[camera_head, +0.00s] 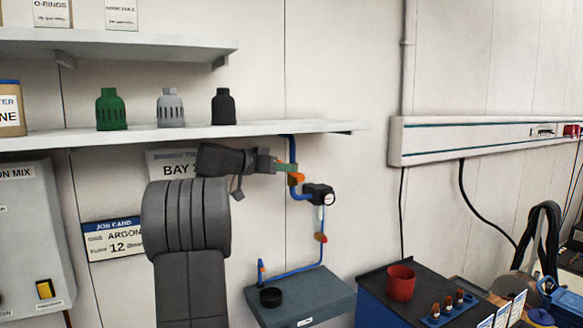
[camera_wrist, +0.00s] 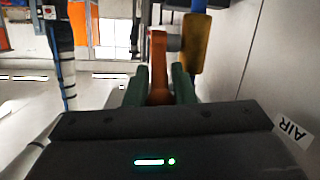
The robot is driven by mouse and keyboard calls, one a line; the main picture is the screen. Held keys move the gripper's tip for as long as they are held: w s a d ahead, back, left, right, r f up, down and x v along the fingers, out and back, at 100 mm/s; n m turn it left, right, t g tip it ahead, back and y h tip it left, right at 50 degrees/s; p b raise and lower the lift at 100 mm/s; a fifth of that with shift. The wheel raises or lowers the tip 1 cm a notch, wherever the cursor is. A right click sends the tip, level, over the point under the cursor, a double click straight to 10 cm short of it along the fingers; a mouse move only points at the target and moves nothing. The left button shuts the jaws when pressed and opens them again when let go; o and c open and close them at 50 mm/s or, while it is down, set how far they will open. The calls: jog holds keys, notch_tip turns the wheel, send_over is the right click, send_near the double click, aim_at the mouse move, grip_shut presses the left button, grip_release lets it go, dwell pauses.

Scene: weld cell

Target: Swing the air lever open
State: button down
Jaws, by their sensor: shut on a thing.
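The orange air lever (camera_head: 298,177) is by the blue air pipe on the back wall, below the shelf. My gripper (camera_head: 285,168) reaches it from the left in the head view. In the wrist view the lever (camera_wrist: 158,55) lies between the two green fingers of my gripper (camera_wrist: 160,88), which are shut on it. A brass-coloured valve body (camera_wrist: 195,45) is just right of the lever there. My gripper hides part of the lever and valve in the head view, so the lever's exact angle is hard to tell.
A black regulator with a gauge (camera_head: 319,193) hangs just right of and below the lever. The shelf (camera_head: 180,134) with green, grey and black caps runs above my arm. A grey box (camera_head: 312,300) and a red cup (camera_head: 401,283) are below. An AIR label (camera_wrist: 291,130) is on the wall.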

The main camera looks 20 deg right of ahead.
jog(key=shift+d+r+y, duration=0.1)
jog(key=shift+r+y, duration=0.1)
jog(key=shift+y, duration=0.1)
jog(key=c, duration=1.4)
grip_release()
jog(key=shift+a+b, duration=0.5)
jog(key=shift+a, duration=0.05)
jog(key=s+a+b, duration=0.1)
jog(key=a, duration=0.3)
jog(key=s+a+b, duration=0.1)
jog(key=a, duration=0.2)
jog(key=a+b, duration=0.1)
jog(key=a, duration=0.3)
jog(key=shift+s+a+r+b, duration=0.15)
jog(key=shift+s+a+b, duration=0.2)
jog(key=shift+s+b, duration=0.05)
